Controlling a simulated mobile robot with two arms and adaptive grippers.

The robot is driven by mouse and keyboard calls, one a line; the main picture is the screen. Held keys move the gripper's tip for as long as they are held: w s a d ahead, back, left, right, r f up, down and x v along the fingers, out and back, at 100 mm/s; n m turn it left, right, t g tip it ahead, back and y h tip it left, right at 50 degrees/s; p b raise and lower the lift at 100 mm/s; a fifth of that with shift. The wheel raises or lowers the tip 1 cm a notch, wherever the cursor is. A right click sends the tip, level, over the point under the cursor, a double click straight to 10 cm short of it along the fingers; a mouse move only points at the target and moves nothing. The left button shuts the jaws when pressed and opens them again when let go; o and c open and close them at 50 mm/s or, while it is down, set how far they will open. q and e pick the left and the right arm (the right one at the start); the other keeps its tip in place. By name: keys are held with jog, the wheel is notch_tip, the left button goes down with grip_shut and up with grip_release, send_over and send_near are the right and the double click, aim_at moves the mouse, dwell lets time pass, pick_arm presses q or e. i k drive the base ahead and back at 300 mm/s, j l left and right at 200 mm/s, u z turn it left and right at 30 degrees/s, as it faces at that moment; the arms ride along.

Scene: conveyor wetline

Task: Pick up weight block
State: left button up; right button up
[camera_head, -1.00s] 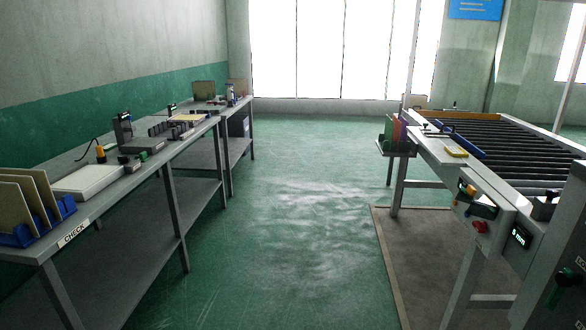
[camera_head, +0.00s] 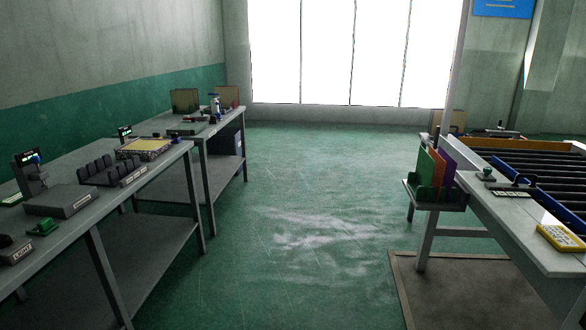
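I cannot tell for certain which object is the weight block. A small grey block marked LIGHT (camera_head: 16,251), with a dark top, sits at the near left on the left bench (camera_head: 150,215). Behind it are a low grey box (camera_head: 62,201) and a rack of several dark upright pieces (camera_head: 97,170). A small green item (camera_head: 43,228) lies between the LIGHT block and the grey box. Neither of my grippers is in view.
On the right stands a roller conveyor (camera_head: 500,215) with a yellow keypad-like device (camera_head: 560,238) and a holder with coloured boards (camera_head: 432,175). A brown mat (camera_head: 450,285) lies beneath. The green floor (camera_head: 300,210) between bench and conveyor is clear.

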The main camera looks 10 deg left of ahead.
aim_at(174, 136)
jog(key=i+u, duration=0.15)
jog(key=i, duration=0.4)
jog(key=i+u, duration=0.15)
jog(key=i, duration=0.45)
jog(key=i+l+u, duration=0.15)
jog(key=i, duration=0.4)
jog(key=i+l+u, duration=0.15)
jog(key=i, duration=0.4)
